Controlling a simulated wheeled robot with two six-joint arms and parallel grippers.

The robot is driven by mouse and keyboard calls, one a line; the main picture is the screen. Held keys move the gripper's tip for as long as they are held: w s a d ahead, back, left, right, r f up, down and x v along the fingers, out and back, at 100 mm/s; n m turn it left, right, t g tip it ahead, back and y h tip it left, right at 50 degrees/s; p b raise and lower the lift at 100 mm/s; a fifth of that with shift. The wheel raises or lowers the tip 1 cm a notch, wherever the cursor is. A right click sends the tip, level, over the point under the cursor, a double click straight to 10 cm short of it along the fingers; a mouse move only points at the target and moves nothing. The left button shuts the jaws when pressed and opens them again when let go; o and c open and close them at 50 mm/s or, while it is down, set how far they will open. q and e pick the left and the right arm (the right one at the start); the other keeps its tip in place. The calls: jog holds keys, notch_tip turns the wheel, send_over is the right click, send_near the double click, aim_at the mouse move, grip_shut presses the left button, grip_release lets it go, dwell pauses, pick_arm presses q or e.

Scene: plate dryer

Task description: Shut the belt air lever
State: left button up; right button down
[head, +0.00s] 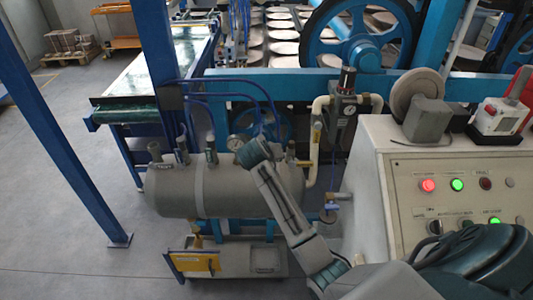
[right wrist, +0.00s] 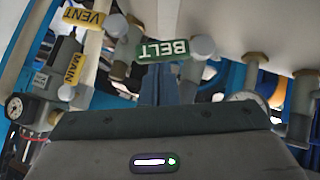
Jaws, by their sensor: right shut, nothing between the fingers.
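A green tag lettered BELT (right wrist: 163,50) shows upside down in the right wrist view, directly beyond my right gripper (right wrist: 159,84). The blue fingers are shut and empty, with their tips close to the tag's lower edge; I cannot tell whether they touch. My left gripper is not in view.
Yellow VENT (right wrist: 84,17) and MAIN (right wrist: 73,71) tags sit left of the belt tag. A pressure gauge (right wrist: 15,107) is at far left. Upright fittings (head: 181,148) stand on the tank. A control panel (head: 470,195) with lit buttons stands right; a blue post (head: 72,130) rises left.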

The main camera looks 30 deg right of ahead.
jog(key=shift+s+d+f+m+t+y+p, duration=0.25)
jog(key=shift+s+d+f+m+y+p, duration=0.15)
jog(key=shift+y, duration=0.2)
jog(key=shift+s+d+f+m+t+y+p, duration=0.15)
jog(key=shift+d+f+m+t+y+p, duration=0.15)
jog(key=shift+d+f+y+p, duration=0.25)
jog(key=shift+a, duration=0.1)
jog(key=shift+r, duration=0.15)
jog(key=w+d+r+v, duration=0.1)
jog(key=r+v, duration=0.1)
jog(key=v, duration=1)
jog(key=shift+r, duration=0.25)
